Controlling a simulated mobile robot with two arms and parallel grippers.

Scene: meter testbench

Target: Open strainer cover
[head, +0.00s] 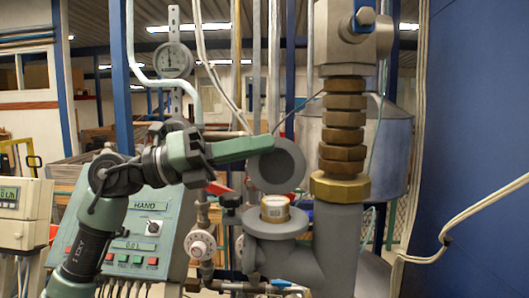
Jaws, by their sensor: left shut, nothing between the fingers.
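The strainer cover (284,168) is a round dark grey disc. It stands upright, its face toward me, just above the grey strainer body (276,227). A short brass-coloured cylinder with a pale top (275,206) shows at the top of the body, below the cover. My left gripper (268,143) comes in from the left with its green fingers shut and pointing right. Its tips overlap the upper left edge of the cover in the picture; I cannot tell whether they touch it. Nothing is held between them. My right gripper is not in view.
A thick grey pipe with stacked brass fittings (343,130) stands close right of the cover. A dial gauge (173,60) hangs behind my arm. A control panel (150,228) and a valve with a white round dial (200,244) lie left of the strainer. A blue wall (475,130) closes the right side.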

